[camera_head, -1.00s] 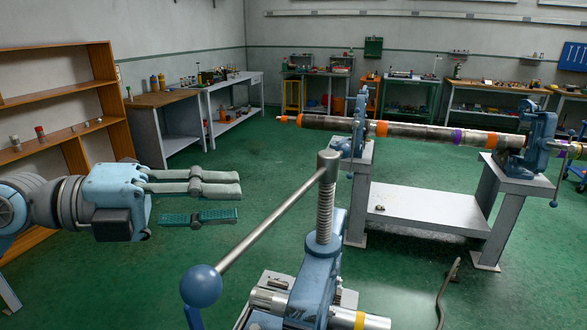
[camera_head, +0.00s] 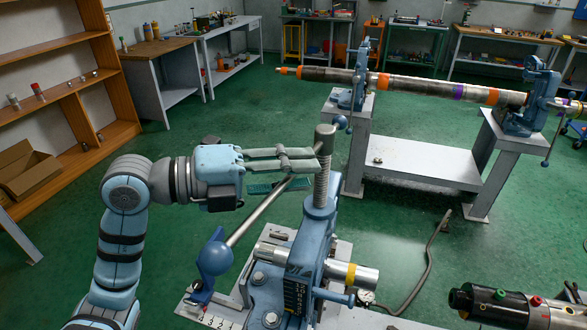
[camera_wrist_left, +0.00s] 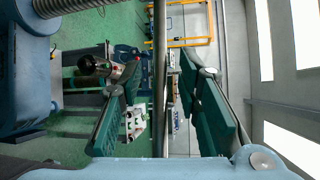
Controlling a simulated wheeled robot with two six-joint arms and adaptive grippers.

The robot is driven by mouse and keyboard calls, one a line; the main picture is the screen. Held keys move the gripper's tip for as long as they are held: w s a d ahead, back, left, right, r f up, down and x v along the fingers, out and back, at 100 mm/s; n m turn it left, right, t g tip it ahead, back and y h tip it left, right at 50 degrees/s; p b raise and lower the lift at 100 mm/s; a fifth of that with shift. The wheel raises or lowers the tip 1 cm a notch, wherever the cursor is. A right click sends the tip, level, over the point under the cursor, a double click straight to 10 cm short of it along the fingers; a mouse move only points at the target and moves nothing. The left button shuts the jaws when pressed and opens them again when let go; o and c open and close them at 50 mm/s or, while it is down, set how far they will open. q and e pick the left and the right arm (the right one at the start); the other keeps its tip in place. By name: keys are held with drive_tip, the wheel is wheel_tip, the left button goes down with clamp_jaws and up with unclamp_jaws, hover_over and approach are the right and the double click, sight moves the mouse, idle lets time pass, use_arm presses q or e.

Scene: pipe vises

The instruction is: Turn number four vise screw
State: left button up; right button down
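The near blue vise (camera_head: 305,255) has an upright threaded screw (camera_head: 323,185) with a grey head. No clear number four is legible on the vise. My left gripper (camera_head: 318,155) reaches in from the left, fingers beside the screw head and over the bar's upper part. In the left wrist view its two teal fingers (camera_wrist_left: 160,95) are apart, with a grey bar (camera_wrist_left: 160,45) between them; I see no firm contact. My right gripper is out of view.
The vise holds a short metal pipe with a yellow band (camera_head: 350,275). A black cylinder with coloured buttons (camera_head: 510,303) is at the lower right. A stand behind carries a long banded pipe (camera_head: 425,87) in blue vises. Shelves (camera_head: 65,90) stand left; green floor is open between.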

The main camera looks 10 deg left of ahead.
use_arm(q)
clamp_jaws()
drive_tip(key=shift+a, duration=0.15)
